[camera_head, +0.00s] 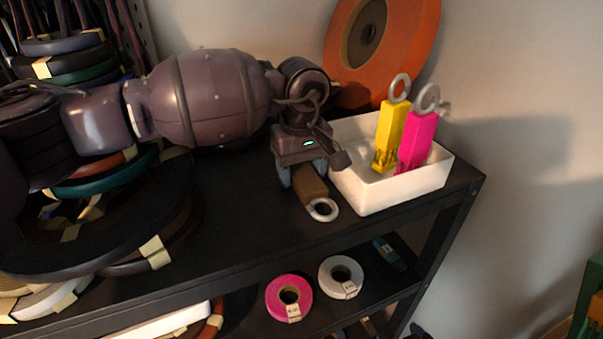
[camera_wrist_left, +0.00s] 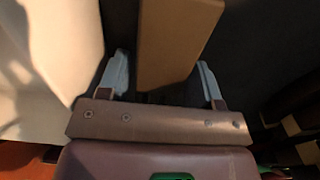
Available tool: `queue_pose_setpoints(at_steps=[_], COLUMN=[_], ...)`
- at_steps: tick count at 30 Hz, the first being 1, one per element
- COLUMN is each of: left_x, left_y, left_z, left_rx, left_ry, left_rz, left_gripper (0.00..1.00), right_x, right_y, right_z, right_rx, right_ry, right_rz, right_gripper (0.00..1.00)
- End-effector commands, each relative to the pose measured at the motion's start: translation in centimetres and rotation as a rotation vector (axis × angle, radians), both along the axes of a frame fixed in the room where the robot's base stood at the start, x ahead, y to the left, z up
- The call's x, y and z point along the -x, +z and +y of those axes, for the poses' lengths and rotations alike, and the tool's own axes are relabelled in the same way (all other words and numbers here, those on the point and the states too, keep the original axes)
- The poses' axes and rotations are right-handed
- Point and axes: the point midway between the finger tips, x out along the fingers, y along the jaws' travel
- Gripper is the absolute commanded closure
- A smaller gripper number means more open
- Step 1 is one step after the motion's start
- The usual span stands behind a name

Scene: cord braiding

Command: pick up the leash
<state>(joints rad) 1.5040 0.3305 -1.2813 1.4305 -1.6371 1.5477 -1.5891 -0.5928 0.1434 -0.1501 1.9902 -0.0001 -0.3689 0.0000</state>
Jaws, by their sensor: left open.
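A brown leash (camera_head: 313,190) with a grey metal ring lies on the black shelf top, just left of the white tray. Its brown part also shows in the left wrist view (camera_wrist_left: 178,35), between the two pale fingers. My left gripper (camera_head: 303,175) is open, with its fingers on either side of the leash and gaps visible beside it. The gripper hides the leash's far end. A yellow leash (camera_head: 390,133) and a magenta leash (camera_head: 416,143), each with a metal ring, stand in the tray. My right gripper is not in view.
The white tray (camera_head: 392,194) stands close to the right of my left gripper. An orange spool (camera_head: 415,40) leans on the wall behind. Stacked cord coils (camera_head: 110,262) crowd the left. Tape rolls (camera_head: 289,297) sit on the lower shelf. The shelf top's front middle is clear.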

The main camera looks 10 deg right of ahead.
Motion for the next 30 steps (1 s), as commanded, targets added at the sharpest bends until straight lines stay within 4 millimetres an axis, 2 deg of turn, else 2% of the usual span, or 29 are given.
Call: queue_pose_setpoints(at_steps=[2, 9, 10, 20, 26, 30], left_x=[0.0, 0.0, 0.0, -0.1, -0.1, -0.1], left_y=[0.0, 0.0, 0.1, 0.7, 3.8, 7.3], left_z=[0.0, 0.0, 0.0, 0.0, 0.0, 0.0], left_rx=[0.000, 0.000, 0.000, 0.001, 0.001, 0.002], left_ry=[0.000, 0.000, 0.000, 0.000, 0.000, 0.000], left_rz=[0.000, 0.000, -0.001, -0.002, -0.004, -0.004], left_gripper=[0.42, 0.79, 0.81, 0.82, 0.82, 0.82], right_x=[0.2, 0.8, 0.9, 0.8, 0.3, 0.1], right_y=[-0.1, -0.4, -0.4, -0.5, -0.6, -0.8], right_z=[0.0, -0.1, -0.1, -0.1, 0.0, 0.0], right_rx=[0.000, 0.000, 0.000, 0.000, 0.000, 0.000], right_ry=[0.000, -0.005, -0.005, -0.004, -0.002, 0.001], right_rz=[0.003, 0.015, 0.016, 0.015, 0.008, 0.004], right_gripper=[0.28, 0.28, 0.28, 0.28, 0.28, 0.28])
